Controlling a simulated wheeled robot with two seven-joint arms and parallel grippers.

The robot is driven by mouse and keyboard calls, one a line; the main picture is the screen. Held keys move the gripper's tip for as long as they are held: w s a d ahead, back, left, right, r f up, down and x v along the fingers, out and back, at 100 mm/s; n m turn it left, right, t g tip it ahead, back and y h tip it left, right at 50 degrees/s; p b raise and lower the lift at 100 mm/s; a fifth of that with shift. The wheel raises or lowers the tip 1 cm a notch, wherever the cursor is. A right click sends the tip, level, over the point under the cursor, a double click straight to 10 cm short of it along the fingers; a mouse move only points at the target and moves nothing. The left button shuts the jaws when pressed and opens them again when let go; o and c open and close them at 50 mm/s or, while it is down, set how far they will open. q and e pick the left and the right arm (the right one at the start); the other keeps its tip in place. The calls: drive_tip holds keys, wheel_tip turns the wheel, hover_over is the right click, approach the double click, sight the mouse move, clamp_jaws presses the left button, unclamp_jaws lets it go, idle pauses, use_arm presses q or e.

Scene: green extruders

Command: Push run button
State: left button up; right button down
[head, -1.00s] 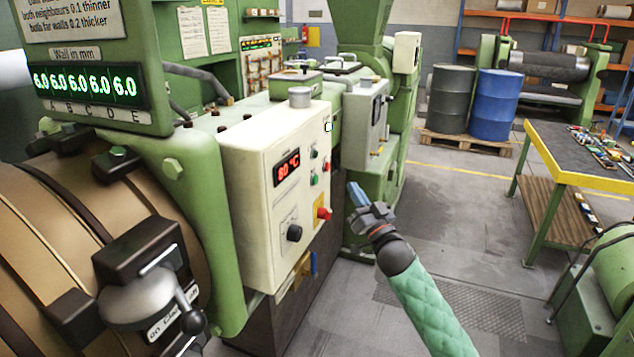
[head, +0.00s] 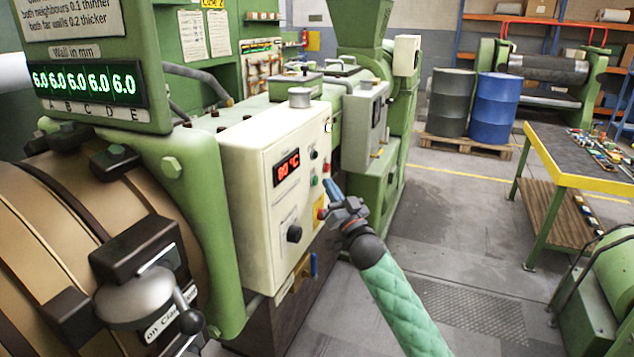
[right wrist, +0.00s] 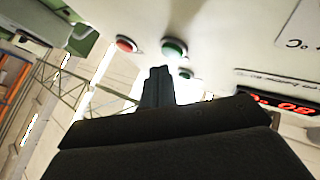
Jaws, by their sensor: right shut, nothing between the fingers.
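The white control box (head: 255,190) carries a red temperature display (head: 286,167). On its right side are a green button (head: 314,181), a small green light or button (head: 313,154) and a red button (head: 326,168). No run label is readable. My right gripper (head: 332,187) is shut and empty, with its blue-grey fingertips close to the green and red buttons. In the right wrist view the shut fingers (right wrist: 157,85) point at the panel near the green button (right wrist: 174,48), with the red button (right wrist: 125,44) beside it. I cannot tell whether they touch. My left gripper is not in view.
A red knob (head: 321,214), partly behind my right gripper, and a black knob (head: 294,233) sit lower on the box. The green extruder (head: 190,200) surrounds the box. Open floor lies right, before a yellow-edged table (head: 590,182) and barrels (head: 494,108).

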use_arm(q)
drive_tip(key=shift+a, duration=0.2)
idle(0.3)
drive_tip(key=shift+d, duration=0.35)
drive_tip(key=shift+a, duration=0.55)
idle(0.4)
use_arm(e)
drive_tip(key=shift+a, duration=0.1)
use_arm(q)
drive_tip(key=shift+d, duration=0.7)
use_arm(e)
drive_tip(key=shift+w+a, duration=0.1)
drive_tip(key=shift+a, duration=0.2)
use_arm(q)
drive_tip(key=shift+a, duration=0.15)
